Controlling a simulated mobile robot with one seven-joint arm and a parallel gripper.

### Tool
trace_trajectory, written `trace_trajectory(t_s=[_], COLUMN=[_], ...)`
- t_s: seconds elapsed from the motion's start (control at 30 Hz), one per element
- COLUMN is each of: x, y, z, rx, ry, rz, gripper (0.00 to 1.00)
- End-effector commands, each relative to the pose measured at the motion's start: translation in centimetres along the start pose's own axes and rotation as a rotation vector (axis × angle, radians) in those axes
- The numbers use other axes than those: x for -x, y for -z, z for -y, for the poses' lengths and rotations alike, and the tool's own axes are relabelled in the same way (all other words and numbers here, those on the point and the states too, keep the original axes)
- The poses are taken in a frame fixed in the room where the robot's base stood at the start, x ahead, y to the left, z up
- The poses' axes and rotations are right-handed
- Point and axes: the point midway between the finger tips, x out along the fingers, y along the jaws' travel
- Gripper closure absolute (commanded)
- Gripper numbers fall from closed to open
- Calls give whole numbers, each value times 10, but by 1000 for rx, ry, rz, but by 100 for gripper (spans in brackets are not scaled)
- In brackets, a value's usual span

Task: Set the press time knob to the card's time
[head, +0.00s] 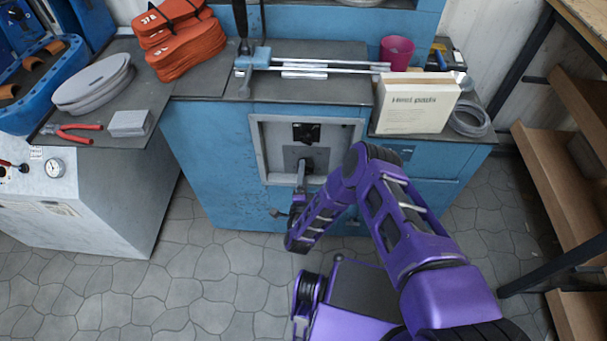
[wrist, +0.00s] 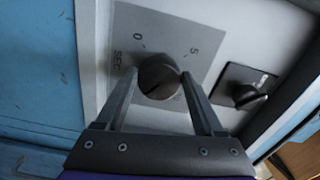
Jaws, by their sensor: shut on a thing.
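The press time knob (wrist: 159,76) is a round black knob on a grey dial plate (wrist: 180,30) marked SEC, 0 and 5. Its pointer direction is not clear. My gripper (wrist: 160,78) is shut on it, one finger on each side. In the head view my gripper (head: 301,172) reaches the recessed panel (head: 257,135) on the blue cabinet front, and the knob is largely hidden there. A cream block or card (head: 417,104) with one line of dark print stands on the cabinet top; the print is too small to read.
A second black knob (wrist: 248,96) sits close beside the dial plate, also seen on the panel (head: 306,132). Wooden shelves (head: 560,185) stand at right. The floor at left is clear.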

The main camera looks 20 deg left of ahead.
Motion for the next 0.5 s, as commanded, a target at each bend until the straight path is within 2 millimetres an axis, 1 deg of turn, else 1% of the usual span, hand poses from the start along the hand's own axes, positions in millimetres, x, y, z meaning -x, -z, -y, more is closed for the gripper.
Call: trace_trajectory(t_s=[0.2, 0.5], x=[1, 1], y=[0, -1], z=[0, 1], rx=[-106, -165], ry=[-1, -1], rz=[0, 1], gripper=[86, 86])
